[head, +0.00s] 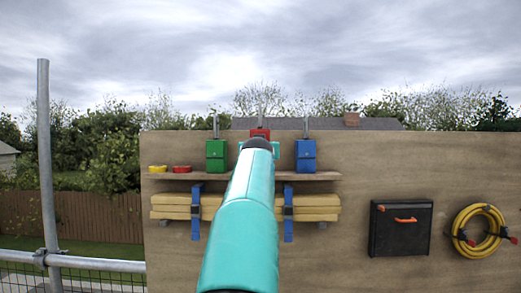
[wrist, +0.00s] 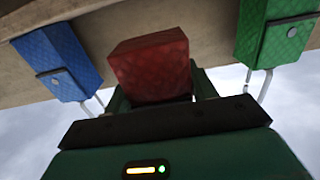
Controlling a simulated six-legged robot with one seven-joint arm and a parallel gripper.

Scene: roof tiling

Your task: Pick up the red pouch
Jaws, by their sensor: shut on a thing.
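The red pouch (head: 260,133) shows just above the end of my arm in the head view, between the green and blue pouches; its lower part is hidden. In the wrist view the red pouch (wrist: 150,65) is large and central, and that picture is upside down. My gripper (wrist: 160,93) is shut on it, with dark fingers at its two sides. In the head view my gripper (head: 258,144) is mostly hidden behind my teal arm. I cannot tell whether the pouch still touches the shelf or its hook.
A green pouch (head: 216,155) and a blue pouch (head: 306,155) are close on either side above a wooden shelf (head: 325,176). Yellow and red rolls (head: 181,169) lie at the shelf's left. Strapped boards (head: 318,206), a black case (head: 400,240) and a yellow hose (head: 463,243) are on the panel.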

